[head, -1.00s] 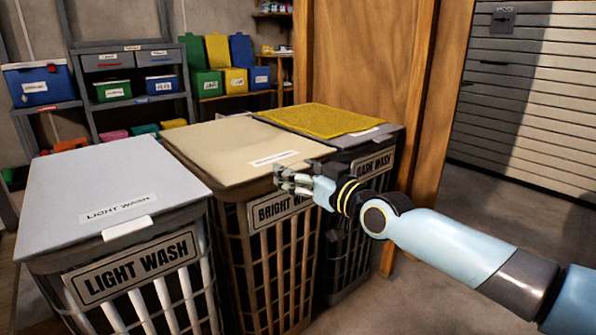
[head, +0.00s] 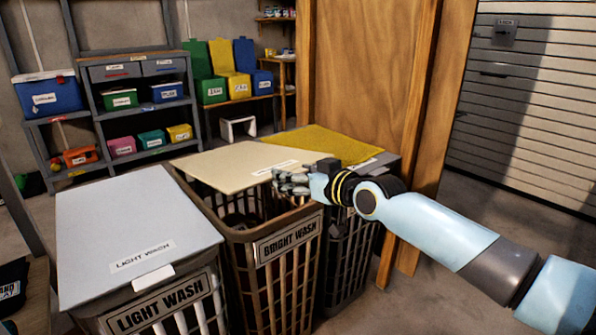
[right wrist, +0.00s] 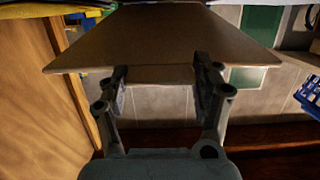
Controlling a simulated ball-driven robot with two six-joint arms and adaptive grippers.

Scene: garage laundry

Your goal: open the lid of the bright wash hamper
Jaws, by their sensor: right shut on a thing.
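The bright wash hamper (head: 283,282) is a brown slatted basket with a "BRIGHT WASH" plate, in the middle of the three hampers in the head view. Its cream lid (head: 222,163) is tilted up, with its front edge clear of the rim and the dark inside showing below. My right gripper (head: 281,182) is shut at the lid's front edge. In the right wrist view the lid (right wrist: 165,38) spreads out ahead of the fingers, and its near edge lies between them. My left gripper is not in view.
The light wash hamper (head: 170,306), with its pale lid (head: 130,225) closed, stands at the left. The dark wash hamper (head: 350,262) with a yellow lid stands close at the right, partly behind my arm. A wooden panel (head: 365,80) rises behind it. Shelves (head: 95,120) with bins stand at the back left.

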